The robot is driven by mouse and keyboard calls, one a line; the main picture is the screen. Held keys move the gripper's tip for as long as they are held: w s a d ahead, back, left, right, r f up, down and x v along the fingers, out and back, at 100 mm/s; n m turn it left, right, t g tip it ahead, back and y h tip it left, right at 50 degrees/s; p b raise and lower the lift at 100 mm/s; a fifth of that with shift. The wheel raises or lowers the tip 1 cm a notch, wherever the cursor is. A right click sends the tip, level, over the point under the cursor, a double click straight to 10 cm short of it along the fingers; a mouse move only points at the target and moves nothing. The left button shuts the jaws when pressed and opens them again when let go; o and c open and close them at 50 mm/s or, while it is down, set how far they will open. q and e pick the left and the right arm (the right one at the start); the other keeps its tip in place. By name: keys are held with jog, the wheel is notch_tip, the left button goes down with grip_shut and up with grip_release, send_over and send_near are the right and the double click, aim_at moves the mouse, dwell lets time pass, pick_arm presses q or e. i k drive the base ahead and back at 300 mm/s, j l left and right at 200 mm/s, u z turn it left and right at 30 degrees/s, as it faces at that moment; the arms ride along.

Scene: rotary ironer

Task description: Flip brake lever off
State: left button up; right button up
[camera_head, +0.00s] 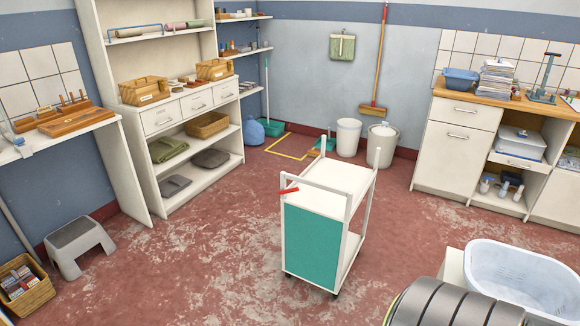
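A white trolley (345,178) with a teal front panel (310,243) stands on the floor a little right of the middle of the view. A small red lever (288,190) sticks out near the top left of the trolley, by its handle frame. The lever looks close to level, with a slight tilt. Its pivot is too small to make out. The trolley's dark wheels show only partly below it. Neither of my grippers is in view.
A dark banded rounded object (450,306) and a translucent tub (520,277) fill the lower right. A grey step stool (77,243) and a wicker basket (24,288) stand at left. Two white bins (348,138) stand behind the trolley. Floor left of the trolley is clear.

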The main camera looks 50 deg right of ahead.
aim_at(292, 190)
jog(key=i+l+z, duration=0.2)
jog(key=z, duration=0.2)
jog(key=i+z, duration=0.75)
jog(key=i+j+z, duration=0.1)
jog(key=i+z, duration=0.3)
jog(key=i+l+z, duration=0.1)
jog(key=i+l, duration=0.4)
